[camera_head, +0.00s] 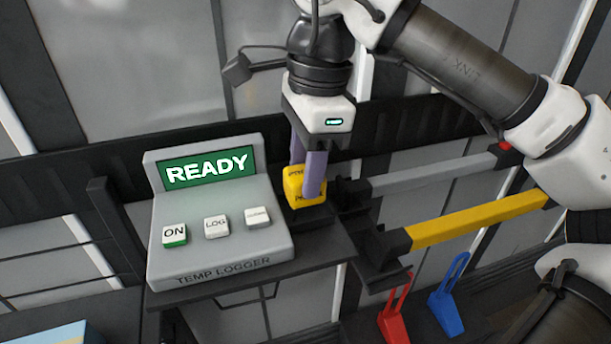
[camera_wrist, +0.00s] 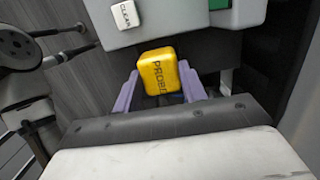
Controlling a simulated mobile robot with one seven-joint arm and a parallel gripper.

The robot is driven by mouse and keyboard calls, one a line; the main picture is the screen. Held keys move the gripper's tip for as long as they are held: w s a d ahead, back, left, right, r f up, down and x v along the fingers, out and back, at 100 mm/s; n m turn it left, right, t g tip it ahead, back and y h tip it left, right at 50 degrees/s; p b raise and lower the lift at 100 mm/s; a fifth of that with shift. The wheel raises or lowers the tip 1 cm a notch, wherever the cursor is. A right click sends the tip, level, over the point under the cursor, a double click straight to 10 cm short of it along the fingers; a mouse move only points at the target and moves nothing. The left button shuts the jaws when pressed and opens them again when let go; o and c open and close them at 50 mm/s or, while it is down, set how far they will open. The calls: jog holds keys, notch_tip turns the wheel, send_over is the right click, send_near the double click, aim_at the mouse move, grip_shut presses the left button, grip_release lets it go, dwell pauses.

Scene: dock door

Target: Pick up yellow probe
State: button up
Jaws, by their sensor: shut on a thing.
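The yellow probe (camera_head: 293,186) is a small block with dark lettering beside the right side of the temp logger (camera_head: 225,258). My gripper (camera_head: 308,180) points down with its two purple fingers on either side of the probe, shut on it. In the wrist view the probe (camera_wrist: 158,72) shows the word PROBE, between the fingertips (camera_wrist: 160,85). I cannot tell whether the probe touches the dark shelf (camera_head: 318,245) below. The logger's green screen reads READY, and its buttons include ON and LOG.
To the right, a grey bar (camera_head: 435,173) and a yellow bar (camera_head: 475,218) stick out on dark brackets. Red (camera_head: 393,318) and blue (camera_head: 448,298) tags stand below them. A dark rail runs behind the logger. A light blue item (camera_head: 55,334) shows at the lower left.

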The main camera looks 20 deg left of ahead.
notch_tip(320, 180, up, 18)
jog(key=p, duration=0.6)
jog(key=shift+f, duration=0.25)
